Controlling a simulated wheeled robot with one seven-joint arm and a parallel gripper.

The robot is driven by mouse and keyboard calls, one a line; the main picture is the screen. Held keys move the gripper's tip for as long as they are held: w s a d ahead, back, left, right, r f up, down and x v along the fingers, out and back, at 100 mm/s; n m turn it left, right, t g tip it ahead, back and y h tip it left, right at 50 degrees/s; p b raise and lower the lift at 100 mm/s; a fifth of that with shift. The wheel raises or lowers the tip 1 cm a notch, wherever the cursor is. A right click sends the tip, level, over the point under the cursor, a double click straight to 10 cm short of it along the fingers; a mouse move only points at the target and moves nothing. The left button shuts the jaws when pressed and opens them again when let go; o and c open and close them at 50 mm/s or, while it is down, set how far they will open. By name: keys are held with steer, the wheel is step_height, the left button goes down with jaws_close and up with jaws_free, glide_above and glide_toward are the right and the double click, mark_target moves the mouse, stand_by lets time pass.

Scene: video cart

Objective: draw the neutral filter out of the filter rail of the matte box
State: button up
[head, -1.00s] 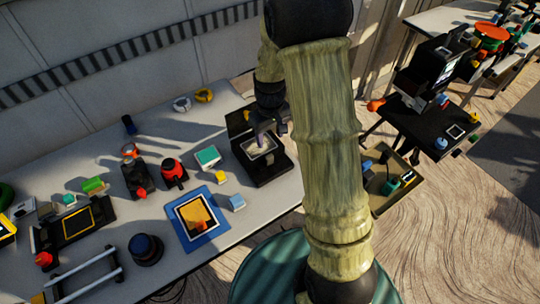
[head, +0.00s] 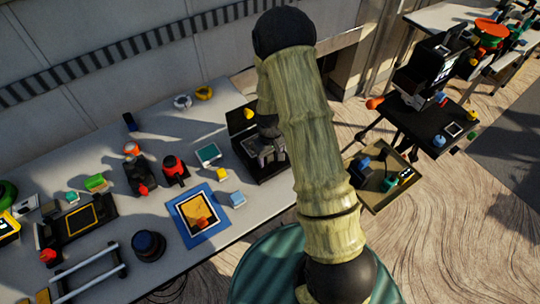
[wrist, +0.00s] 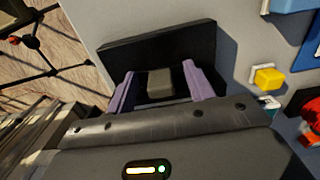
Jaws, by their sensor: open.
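A black open box with a raised back panel (head: 241,119), which I take to be the matte box, stands at the table's right end. In the wrist view its black panel (wrist: 150,45) lies beyond my fingers. My gripper (head: 271,157) is at this box, partly hidden by my arm. In the wrist view my gripper (wrist: 158,72) is open, its purple fingers on either side of a small grey block (wrist: 160,84). I cannot tell whether the block is part of the neutral filter, or whether the fingers touch it. The filter rail is not clearly seen.
A yellow block (wrist: 267,78) lies beside the box. A blue mat (head: 222,222) with a framed orange plate, a light-blue block (head: 237,199) and red-topped devices (head: 174,171) crowd the table leftward. An open tray (head: 374,205) stands right of the table.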

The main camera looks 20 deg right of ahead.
steer(key=c, duration=1.1)
steer(key=shift+s+d, duration=0.25)
steer(key=shift+s, duration=0.55)
steer(key=shift+s+d, duration=0.25)
steer(key=shift+s, duration=0.55)
steer(key=shift+s+d, duration=0.25)
steer(key=shift+s, duration=0.55)
steer(key=shift+c, duration=0.2)
steer(key=shift+s+d+b, duration=0.2)
steer(key=shift+s+d, duration=0.05)
steer(key=shift+s, duration=0.55)
steer(key=shift+s+d+b, duration=0.25)
steer(key=shift+s+d, duration=0.05)
steer(key=shift+s, duration=0.45)
steer(key=shift+s+d+b, duration=0.2)
steer(key=shift+s+d, duration=0.05)
steer(key=shift+s, duration=0.55)
step_height(320, 180, up, 6)
steer(key=p, duration=0.5)
steer(key=shift+a, duration=0.15)
